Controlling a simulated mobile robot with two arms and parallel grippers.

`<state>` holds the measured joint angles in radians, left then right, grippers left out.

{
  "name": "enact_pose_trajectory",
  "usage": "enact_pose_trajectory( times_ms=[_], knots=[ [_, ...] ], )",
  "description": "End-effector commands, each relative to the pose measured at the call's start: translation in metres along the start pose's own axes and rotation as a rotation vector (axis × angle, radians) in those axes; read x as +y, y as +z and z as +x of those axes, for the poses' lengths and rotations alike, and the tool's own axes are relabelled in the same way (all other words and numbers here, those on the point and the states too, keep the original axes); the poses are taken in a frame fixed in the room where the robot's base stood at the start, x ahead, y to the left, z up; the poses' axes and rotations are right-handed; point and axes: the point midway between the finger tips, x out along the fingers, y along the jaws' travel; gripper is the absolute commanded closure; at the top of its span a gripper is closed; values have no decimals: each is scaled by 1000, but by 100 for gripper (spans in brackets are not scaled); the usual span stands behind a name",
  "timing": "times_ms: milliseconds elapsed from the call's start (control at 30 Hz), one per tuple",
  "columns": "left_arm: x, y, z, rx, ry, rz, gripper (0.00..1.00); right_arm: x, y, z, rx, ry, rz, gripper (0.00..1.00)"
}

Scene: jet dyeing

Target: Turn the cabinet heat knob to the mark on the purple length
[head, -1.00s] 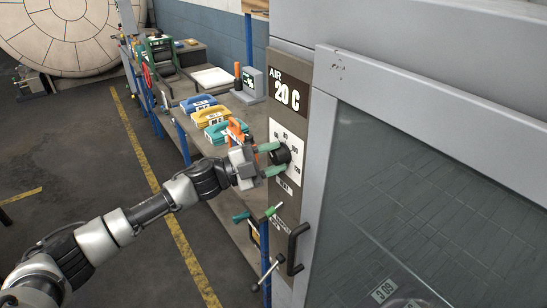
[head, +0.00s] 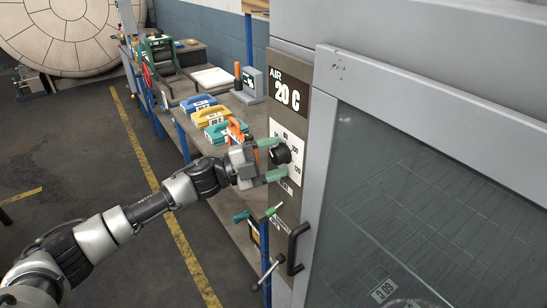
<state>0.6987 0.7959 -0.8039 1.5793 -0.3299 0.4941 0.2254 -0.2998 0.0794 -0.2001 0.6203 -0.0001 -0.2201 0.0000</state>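The dark round heat knob (head: 281,154) is on the white dial plate (head: 291,172) of the cabinet's front panel, under a display reading AIR 20 C (head: 288,95). Numbers are printed around the dial; some are hidden by my gripper and the knob. My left gripper (head: 271,160) is at the knob, with one green finger above it and one below. The fingers are spread, with a visible gap between the lower finger and the knob. I cannot make out the knob's pointer. No purple length is visible. My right gripper is out of view.
The cabinet's glass door (head: 430,190) fills the right side, with a black handle (head: 297,248) at its left edge. The floor to the left is clear.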

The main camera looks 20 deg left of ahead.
Motion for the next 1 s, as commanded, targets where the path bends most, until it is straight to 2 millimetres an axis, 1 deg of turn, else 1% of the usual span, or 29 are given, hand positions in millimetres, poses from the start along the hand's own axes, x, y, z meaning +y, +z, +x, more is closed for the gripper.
enact_pose_trajectory(
  times_ms=[167, 267, 367, 500, 700, 833, 1000],
  knots=[
    [0, 0, -1, 0, -1, 0, 31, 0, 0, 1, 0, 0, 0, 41],
    [1, 1, -8, -2, -1, 0, 31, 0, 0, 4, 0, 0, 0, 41],
    [4, 2, -23, -3, 1, 1, 31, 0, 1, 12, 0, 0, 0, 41],
    [5, 3, -53, -5, 2, 1, 31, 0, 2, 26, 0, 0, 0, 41],
    [4, 2, -89, -3, 2, 0, 31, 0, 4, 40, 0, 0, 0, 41],
    [2, 1, -103, -2, 1, 0, 31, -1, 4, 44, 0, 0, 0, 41],
    [0, 0, -109, 0, 0, 0, 31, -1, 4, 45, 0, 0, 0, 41]
  ],
)
